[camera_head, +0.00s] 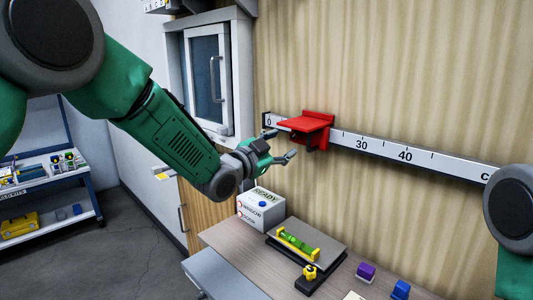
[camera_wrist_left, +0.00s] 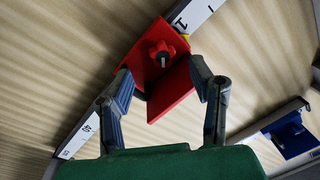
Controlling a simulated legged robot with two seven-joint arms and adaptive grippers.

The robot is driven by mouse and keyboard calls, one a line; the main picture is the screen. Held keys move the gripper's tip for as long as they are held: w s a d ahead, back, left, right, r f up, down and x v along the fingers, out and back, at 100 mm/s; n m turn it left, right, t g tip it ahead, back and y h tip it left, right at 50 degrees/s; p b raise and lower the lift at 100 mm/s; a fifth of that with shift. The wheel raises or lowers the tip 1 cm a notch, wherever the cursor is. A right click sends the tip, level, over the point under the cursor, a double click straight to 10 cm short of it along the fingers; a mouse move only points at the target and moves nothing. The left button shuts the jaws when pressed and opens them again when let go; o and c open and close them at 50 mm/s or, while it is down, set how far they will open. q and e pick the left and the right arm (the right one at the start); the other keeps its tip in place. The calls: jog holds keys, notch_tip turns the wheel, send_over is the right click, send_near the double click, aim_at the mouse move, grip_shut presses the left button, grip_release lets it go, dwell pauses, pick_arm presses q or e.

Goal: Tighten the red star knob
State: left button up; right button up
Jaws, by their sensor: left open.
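The red star knob (camera_wrist_left: 161,52) shows in the wrist view on the upper face of a red bracket (camera_wrist_left: 172,92), with a metal stud end at its middle. The bracket (camera_head: 307,124) sits on the white scale rail (camera_head: 380,149) on the wall, between the 0 and 30 marks. The knob is not clear in the head view. My left gripper (camera_head: 281,145) is open below and to the left of the bracket. In the wrist view its fingers (camera_wrist_left: 161,85) are spread on either side of the bracket, with nothing visibly gripped. My right gripper is out of view.
Below stands a bench (camera_head: 236,243) with a white READY box (camera_head: 262,214), a green level (camera_head: 298,243) on a grey plate, a purple cube (camera_head: 366,272) and a blue cube (camera_head: 401,289). A wall cabinet (camera_head: 208,80) stands behind my left arm.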

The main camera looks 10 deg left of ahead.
aim_at(293, 138)
pick_arm(q)
jog(key=v, duration=0.7)
jog(key=shift+s, duration=0.1)
jog(key=shift+c, duration=0.5)
jog(key=shift+c, duration=0.9)
jog(key=w+d+n+p, duration=0.2)
jog(key=w+n, duration=0.1)
jog(key=n, duration=0.2)
jog(key=w+d+n+p, duration=0.2)
jog(key=w+n+p, duration=0.1)
jog(key=n, duration=0.2)
jog(key=w+d+n+y+p, duration=0.1)
jog(key=w+d+n+p, duration=0.1)
jog(key=w+n, duration=0.1)
jog(key=shift+w+r+n+p, duration=0.15)
jog(key=shift+r+n+p, duration=0.25)
jog(key=shift+n, duration=0.5)
jog(key=shift+w+d, duration=0.25)
jog(key=shift+w, duration=0.65)
jog(key=shift+d, duration=0.1)
jog(key=shift+c, duration=0.5)
